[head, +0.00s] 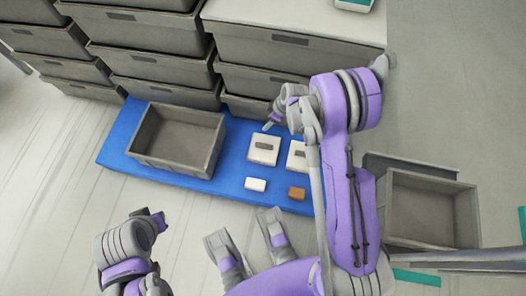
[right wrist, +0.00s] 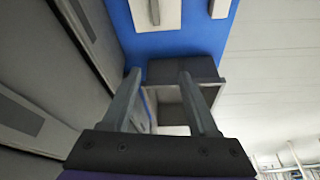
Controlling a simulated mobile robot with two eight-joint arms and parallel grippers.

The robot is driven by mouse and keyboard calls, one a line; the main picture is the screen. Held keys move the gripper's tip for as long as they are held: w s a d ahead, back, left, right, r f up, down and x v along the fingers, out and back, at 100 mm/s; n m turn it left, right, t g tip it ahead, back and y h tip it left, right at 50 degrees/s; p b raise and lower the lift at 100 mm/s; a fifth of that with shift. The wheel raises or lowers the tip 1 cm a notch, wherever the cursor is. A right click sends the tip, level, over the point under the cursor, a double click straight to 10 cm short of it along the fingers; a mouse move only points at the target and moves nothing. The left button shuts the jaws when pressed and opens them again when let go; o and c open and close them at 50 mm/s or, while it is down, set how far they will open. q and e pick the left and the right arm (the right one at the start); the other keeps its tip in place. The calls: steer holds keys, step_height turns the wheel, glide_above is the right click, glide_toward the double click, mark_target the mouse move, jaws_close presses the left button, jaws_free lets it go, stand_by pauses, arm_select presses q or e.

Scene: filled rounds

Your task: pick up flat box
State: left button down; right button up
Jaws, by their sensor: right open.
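Two flat white boxes with grey strips on top lie on the blue mat (head: 232,187): a left one (head: 263,157) and a right one (head: 294,163), partly hidden by my right arm. A small white box (head: 255,185) and a small brown box (head: 296,193) lie in front of them. I cannot tell which the task means. My right gripper (head: 270,125) is just behind the left white box in the head view. In the right wrist view its jaws (right wrist: 160,95) are apart, holding nothing visible. My left gripper (head: 154,218) is at the lower left, away from the boxes; its jaw opening is unclear.
An open grey crate (head: 160,165) stands on the mat's left part. Stacked grey bins (head: 165,68) rise close behind the mat. Another open grey crate (head: 432,240) stands at the right. The floor (head: 60,190) at the left is clear.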

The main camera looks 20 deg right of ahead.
steer(key=n+b, duration=0.2)
steer(key=b, duration=0.2)
glide_toward(265, 145)
steer(key=f, duration=0.1)
steer(key=w+a+f+b, duration=0.1)
steer(key=shift+f+y, duration=0.4)
steer(key=shift+d+b+x, duration=0.15)
steer(key=shift+b+x, duration=0.35)
steer(key=shift+x, duration=1)
steer(key=shift+d+b+x, duration=0.1)
steer(key=shift+b+x, duration=0.4)
steer(key=shift+x, duration=0.95)
arm_select(q)
steer(key=s+x, duration=0.1)
steer(key=x, duration=0.7)
steer(key=shift+s+f, duration=0.35)
arm_select(e)
steer(key=shift+f, duration=0.1)
steer(key=shift+c, duration=0.3)
jaws_close()
